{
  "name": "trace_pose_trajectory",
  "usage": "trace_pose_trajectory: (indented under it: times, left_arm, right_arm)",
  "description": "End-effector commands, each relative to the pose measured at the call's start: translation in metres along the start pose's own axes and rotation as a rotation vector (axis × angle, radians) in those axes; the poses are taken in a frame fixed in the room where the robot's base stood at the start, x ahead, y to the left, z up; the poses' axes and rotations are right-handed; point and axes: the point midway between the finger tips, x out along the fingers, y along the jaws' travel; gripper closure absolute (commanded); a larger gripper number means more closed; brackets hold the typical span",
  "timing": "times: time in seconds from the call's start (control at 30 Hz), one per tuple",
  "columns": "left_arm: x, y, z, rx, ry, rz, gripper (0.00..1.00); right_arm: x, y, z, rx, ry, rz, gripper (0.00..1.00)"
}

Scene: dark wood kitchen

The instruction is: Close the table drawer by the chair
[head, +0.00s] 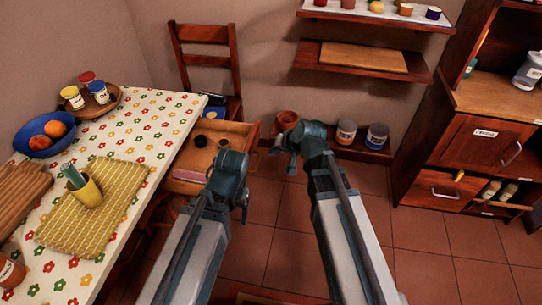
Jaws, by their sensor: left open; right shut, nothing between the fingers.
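The table drawer (196,158) is pulled out from the right side of the table, near the wooden chair (205,38). Its light wood inside shows a few small items, among them a dark round one and a pink one. My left gripper (230,178) is over the near front corner of the drawer and hides part of it; I cannot tell if they touch. Its jaws are open, with nothing visible in them. My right gripper (285,142) is to the right of the drawer front, apart from it, shut and empty.
The table (160,110) has a flowered cloth and holds a blue fruit bowl (38,145), a tray with jars and a yellow cup (88,190). A low shelf with jars (346,133) stands against the back wall. A cabinet (470,150) stands right. Tiled floor is clear between.

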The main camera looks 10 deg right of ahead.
Motion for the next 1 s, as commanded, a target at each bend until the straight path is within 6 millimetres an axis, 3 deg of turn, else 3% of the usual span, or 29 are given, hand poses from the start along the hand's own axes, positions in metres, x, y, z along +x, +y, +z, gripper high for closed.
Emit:
trace_pose_trajectory:
  times: [0.03,0.1,0.43,0.5,0.7,1.0]
  left_arm:
    - [0.015,0.002,-0.001,0.0,0.0,0.0,0.26]
    - [0.026,0.003,-0.001,0.0,0.0,0.0,0.26]
    - [0.069,0.007,-0.004,0.0,0.0,0.0,0.26]
    - [0.061,0.006,-0.004,0.0,0.0,0.0,0.26]
    - [0.06,0.006,-0.004,0.0,0.0,0.0,0.26]
    - [0.061,0.006,-0.004,0.0,0.0,0.0,0.26]
  right_arm:
    - [0.017,0.003,0.002,-0.001,0.0,0.0,1.0]
    - [0.03,0.003,0.002,-0.002,-0.001,-0.001,1.0]
    - [0.085,0.002,0.002,-0.003,-0.002,0.0,1.0]
    - [0.084,-0.012,0.0,-0.004,-0.003,-0.001,1.0]
    - [0.093,-0.03,0.0,-0.003,-0.002,0.0,1.0]
    - [0.095,-0.036,0.001,-0.001,-0.001,0.0,1.0]
